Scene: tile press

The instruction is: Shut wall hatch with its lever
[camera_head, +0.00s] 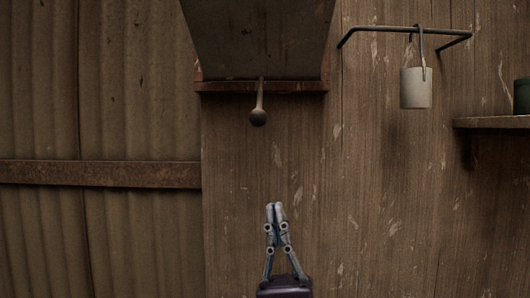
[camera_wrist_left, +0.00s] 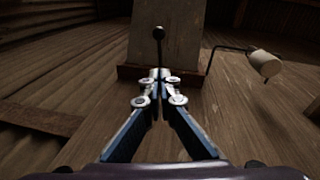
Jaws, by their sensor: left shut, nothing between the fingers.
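The wall hatch (camera_head: 258,35) is a dark grey panel at the top of the head view, above a reddish-brown wooden sill (camera_head: 225,86). Its lever (camera_head: 259,115), a short rod with a dark ball knob, hangs down over the sill. My left gripper (camera_head: 275,205) is shut and empty, pointing up, below the knob and apart from it in the picture. In the left wrist view the knob (camera_wrist_left: 158,33) shows beyond the closed fingertips (camera_wrist_left: 160,72), in front of the hatch panel (camera_wrist_left: 167,45). My right gripper is not in view.
A shelf (camera_head: 492,122) with a dark green container (camera_head: 522,96) stands at the right edge. A wooden rail (camera_head: 100,174) crosses the corrugated wall at left.

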